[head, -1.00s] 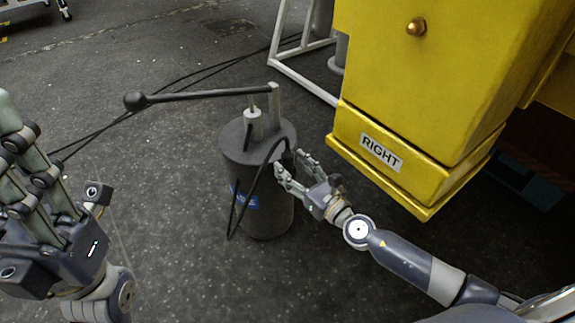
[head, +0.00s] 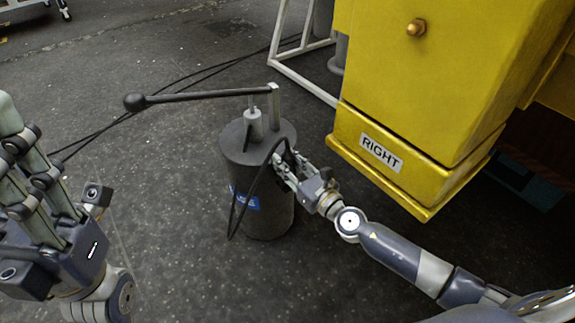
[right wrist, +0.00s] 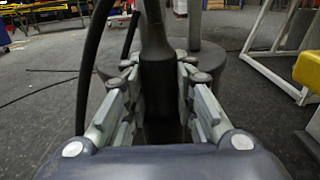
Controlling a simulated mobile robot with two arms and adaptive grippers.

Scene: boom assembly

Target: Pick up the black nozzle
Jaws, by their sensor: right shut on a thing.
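The black nozzle (right wrist: 157,70) stands upright between the fingers of my right gripper in the right wrist view, with a black hose (right wrist: 92,65) looping at its left. In the head view my right gripper (head: 283,170) is shut on the nozzle at the right side of the dark cylindrical pump (head: 262,215). The fingers largely hide the nozzle there. The black hose (head: 240,205) hangs in a loop in front of the pump. My left gripper (head: 40,190) is at the left edge, its fingers pointing up, apart from the pump; its fingertips are partly cut off.
The pump's long lever (head: 200,95) with a black knob reaches left. A yellow block labelled RIGHT (head: 380,153) hangs close to my right arm. A white frame (head: 300,85) stands behind. Cables lie on the dark floor, which is open at left centre.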

